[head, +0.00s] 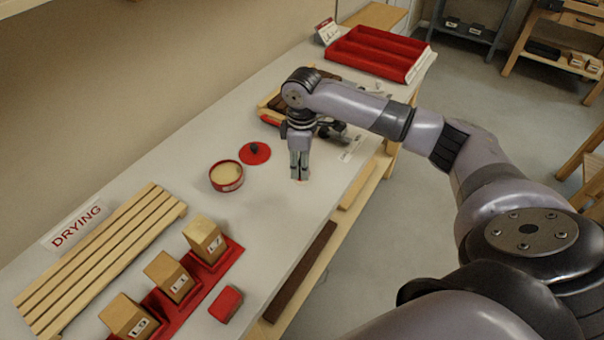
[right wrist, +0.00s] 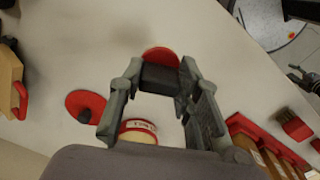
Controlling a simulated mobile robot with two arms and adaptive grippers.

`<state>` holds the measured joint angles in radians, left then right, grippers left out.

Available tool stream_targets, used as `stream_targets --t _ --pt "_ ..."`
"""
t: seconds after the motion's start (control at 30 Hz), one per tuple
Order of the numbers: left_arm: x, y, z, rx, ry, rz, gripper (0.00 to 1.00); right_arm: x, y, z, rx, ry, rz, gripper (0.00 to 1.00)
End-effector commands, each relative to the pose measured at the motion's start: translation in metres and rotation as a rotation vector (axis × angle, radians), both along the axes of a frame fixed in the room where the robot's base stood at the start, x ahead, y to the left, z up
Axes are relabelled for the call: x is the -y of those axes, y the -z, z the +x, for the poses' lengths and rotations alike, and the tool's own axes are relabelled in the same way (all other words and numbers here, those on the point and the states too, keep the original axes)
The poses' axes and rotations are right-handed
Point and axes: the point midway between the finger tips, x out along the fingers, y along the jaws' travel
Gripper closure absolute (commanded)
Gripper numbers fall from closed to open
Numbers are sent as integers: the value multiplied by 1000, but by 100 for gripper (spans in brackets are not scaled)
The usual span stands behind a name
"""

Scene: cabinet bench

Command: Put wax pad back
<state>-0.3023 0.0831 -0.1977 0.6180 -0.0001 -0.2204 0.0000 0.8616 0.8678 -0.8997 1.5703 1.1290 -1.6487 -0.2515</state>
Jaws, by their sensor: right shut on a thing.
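My right gripper (head: 300,172) is shut on a small piece with a dark grip (right wrist: 160,76) and a round red face (right wrist: 160,54), which looks like the wax pad. In the head view only a speck of red shows under the fingertips, above the bench. The gripper also shows in the right wrist view (right wrist: 158,80). An open red tin (head: 226,176) of tan wax stands left of the gripper; the right wrist view shows part of it (right wrist: 138,131). Its red lid (head: 255,153) with a black knob lies beside it.
A red holder (head: 214,270) carries numbered wooden blocks (head: 205,238). Red trays (head: 375,52) stand at the far end.

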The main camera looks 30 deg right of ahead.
Motion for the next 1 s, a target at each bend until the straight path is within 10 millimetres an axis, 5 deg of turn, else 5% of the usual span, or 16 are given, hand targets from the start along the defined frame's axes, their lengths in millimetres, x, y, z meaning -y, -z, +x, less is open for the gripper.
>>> stream_targets --t 0.43,0.83,0.87,1.0 --pt "7 -9 2 3 0 -9 60 -1 50 0 -2 1 1 95" --pt "4 -10 4 6 2 -5 60 -1 55 0 1 0 1 95" --pt "4 -10 4 6 2 -4 60 0 55 0 1 -1 0 68" --pt "3 -9 4 6 2 -4 60 0 55 0 1 0 1 58"
